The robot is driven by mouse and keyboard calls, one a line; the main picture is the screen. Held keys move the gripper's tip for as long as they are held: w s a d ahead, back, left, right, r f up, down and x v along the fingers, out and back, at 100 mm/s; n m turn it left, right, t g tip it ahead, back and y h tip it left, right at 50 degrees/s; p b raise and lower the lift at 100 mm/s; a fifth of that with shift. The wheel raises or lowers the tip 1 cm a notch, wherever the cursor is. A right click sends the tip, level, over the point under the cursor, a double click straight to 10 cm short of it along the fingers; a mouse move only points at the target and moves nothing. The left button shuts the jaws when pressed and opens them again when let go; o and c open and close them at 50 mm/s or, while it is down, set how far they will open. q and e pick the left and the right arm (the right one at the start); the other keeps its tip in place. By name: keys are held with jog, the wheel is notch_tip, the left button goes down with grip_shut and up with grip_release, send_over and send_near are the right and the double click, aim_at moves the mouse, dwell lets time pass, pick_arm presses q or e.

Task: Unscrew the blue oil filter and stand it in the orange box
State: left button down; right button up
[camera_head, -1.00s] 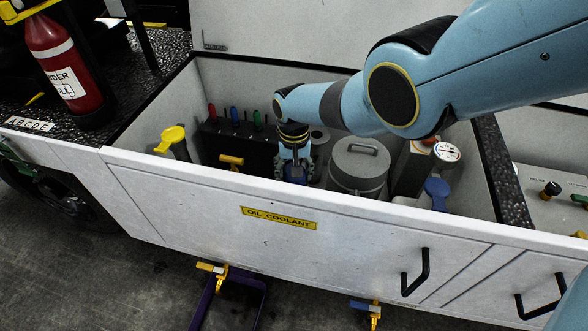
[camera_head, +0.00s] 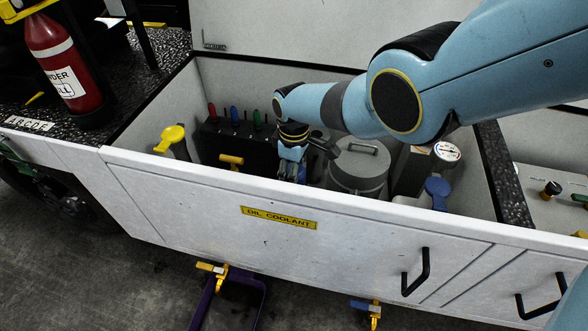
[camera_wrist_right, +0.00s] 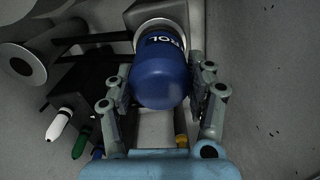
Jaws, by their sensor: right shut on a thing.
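The blue oil filter (camera_wrist_right: 160,78) shows in the right wrist view, a rounded blue can with white lettering. Its far end meets a pale round collar (camera_wrist_right: 160,26); I cannot tell whether the thread still holds. My right gripper (camera_wrist_right: 160,88) is shut on the filter, one finger on each side. In the head view my right gripper (camera_head: 292,167) reaches down into the open oil and coolant bay, and its fingers and the front wall hide the filter. My left gripper is out of view. No orange box is visible.
The bay's front wall (camera_head: 180,197) rises close before my gripper. A grey lidded canister (camera_head: 358,172) stands just right of it. A yellow-capped filler (camera_head: 171,138), coloured handles and a blue cap (camera_head: 437,190) are also inside. A red extinguisher (camera_head: 68,68) stands on the left ledge.

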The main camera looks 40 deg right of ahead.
jog(key=n, duration=0.7)
jog(key=o, duration=1.6)
jog(key=shift+o, duration=0.2)
